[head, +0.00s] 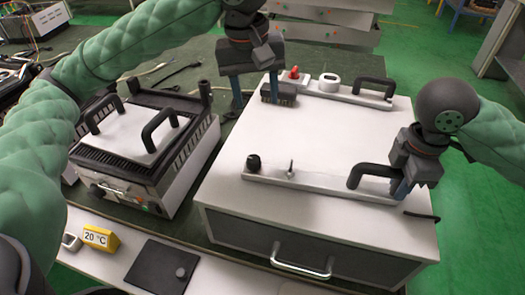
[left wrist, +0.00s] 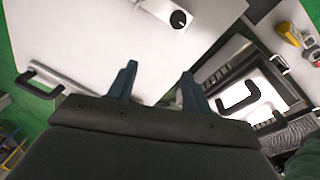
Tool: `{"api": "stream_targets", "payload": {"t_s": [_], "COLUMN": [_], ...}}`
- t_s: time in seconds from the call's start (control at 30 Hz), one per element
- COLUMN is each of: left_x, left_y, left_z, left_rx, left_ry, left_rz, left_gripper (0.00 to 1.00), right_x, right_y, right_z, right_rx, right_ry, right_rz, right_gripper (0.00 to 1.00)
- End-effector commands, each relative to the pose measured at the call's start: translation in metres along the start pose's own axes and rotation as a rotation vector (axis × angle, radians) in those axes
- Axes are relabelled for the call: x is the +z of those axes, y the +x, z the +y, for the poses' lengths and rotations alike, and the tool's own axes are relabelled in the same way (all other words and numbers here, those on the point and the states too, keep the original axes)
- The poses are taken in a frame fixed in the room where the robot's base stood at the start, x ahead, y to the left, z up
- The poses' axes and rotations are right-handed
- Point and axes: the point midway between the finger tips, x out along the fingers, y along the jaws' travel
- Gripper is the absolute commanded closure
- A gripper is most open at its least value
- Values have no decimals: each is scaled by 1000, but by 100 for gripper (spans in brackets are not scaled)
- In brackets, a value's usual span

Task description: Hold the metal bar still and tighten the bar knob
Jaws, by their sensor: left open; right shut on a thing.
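A pale metal bar (head: 325,184) lies along the front of the white box top, with a black knob (head: 253,163) at its left end. The knob also shows at the top of the left wrist view (left wrist: 179,18). A thin upright pin (head: 290,169) stands right of the knob. My right gripper (head: 401,190) is shut on the black handle (head: 360,174) at the bar's right end. My left gripper (head: 256,104) is open and empty, fingers down, above the box's back-left edge, behind and apart from the knob. Its two fingers show in the left wrist view (left wrist: 157,88).
A second bar with a black handle (head: 374,88) lies at the back of the box, near a red knob (head: 295,74) and white ring (head: 330,83). A grill (head: 140,138) stands left. A yellow 20 °C sign (head: 100,238) and dark plate (head: 160,268) are in front. The middle box top is clear.

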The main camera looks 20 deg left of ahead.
Motion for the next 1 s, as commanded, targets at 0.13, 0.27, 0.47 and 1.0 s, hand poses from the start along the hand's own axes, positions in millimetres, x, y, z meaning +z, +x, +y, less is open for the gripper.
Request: {"api": "stream_targets", "payload": {"t_s": [0.13,0.27,0.47,1.0], "left_x": [26,36,38,42], "left_y": [2,5,23,108], "left_z": [-5,-8,-11,-19], "left_rx": [-64,-91,-96,-95], "left_ry": [34,45,46,46], "left_rz": [-35,-51,-55,-55], "left_gripper": [50,50,50,50], "right_x": [0,0,0,0], "right_y": [0,0,0,0], "right_z": [0,0,0,0], "right_rx": [0,0,0,-1], "right_ry": [0,0,0,0], "right_rz": [0,0,0,0], "right_gripper": [100,100,100,100]}}
